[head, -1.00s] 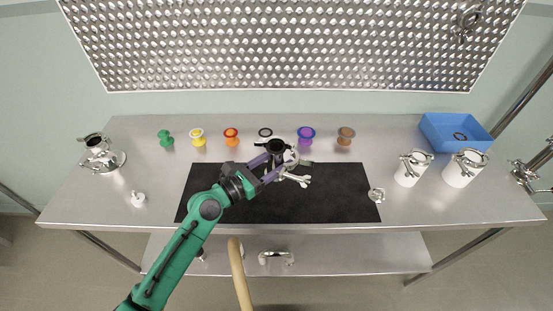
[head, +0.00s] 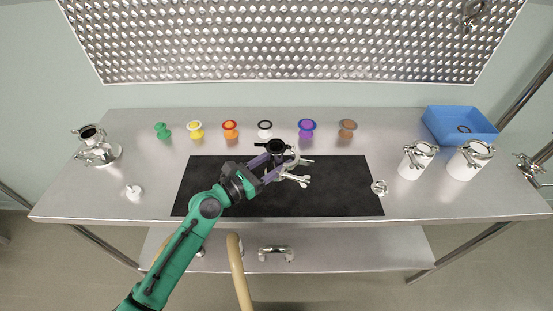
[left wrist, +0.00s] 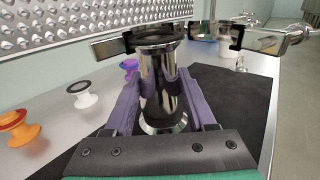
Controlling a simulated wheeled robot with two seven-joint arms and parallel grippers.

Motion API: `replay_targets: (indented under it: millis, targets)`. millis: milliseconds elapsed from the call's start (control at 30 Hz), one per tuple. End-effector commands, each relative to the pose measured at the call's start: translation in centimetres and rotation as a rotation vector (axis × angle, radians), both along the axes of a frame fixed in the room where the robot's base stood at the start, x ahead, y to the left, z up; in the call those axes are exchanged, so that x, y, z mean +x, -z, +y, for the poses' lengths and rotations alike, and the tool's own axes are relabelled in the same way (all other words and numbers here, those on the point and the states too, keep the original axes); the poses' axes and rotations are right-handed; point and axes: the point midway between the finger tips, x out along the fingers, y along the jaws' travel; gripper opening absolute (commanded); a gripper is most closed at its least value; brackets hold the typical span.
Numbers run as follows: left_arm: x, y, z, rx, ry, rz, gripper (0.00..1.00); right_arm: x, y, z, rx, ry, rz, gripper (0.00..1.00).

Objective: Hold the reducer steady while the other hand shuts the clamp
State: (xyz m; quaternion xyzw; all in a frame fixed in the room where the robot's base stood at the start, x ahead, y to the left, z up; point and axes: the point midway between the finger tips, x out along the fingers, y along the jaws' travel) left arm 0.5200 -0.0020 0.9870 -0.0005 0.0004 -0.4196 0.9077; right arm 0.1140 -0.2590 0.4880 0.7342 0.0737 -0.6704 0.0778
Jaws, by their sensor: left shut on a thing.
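The reducer (left wrist: 160,85) is a shiny steel tube with flared ends, upright between the purple fingers of my left gripper (left wrist: 165,108). My left gripper (head: 278,170) is shut on it over the black mat (head: 225,190); the reducer's dark round mouth (head: 277,147) shows just beyond the fingers. A steel clamp (left wrist: 262,42) is at the reducer's top rim in the left wrist view, with its halves spread to left and right and a bolt end at the far right. Whether it touches the rim is unclear. My right gripper is in neither view.
Several coloured spools, including an orange one (head: 230,129), line the back of the table. A steel fitting (head: 96,148) stands at the left. Two white canisters (head: 417,160) and a blue bin (head: 448,139) stand at the right. The mat's right part is clear.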

Motion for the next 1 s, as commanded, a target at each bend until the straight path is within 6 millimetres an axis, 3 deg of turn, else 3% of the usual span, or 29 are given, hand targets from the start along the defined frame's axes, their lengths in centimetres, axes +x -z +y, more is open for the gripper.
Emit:
replay_targets:
  millis: [433,1000]
  targets:
    - [0.1,1.4,0.0,-0.002,-0.002,-0.004,0.0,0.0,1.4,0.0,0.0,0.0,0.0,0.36]
    - [0.1,1.6,0.0,-0.003,-0.001,-0.004,0.0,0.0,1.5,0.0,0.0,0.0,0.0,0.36]
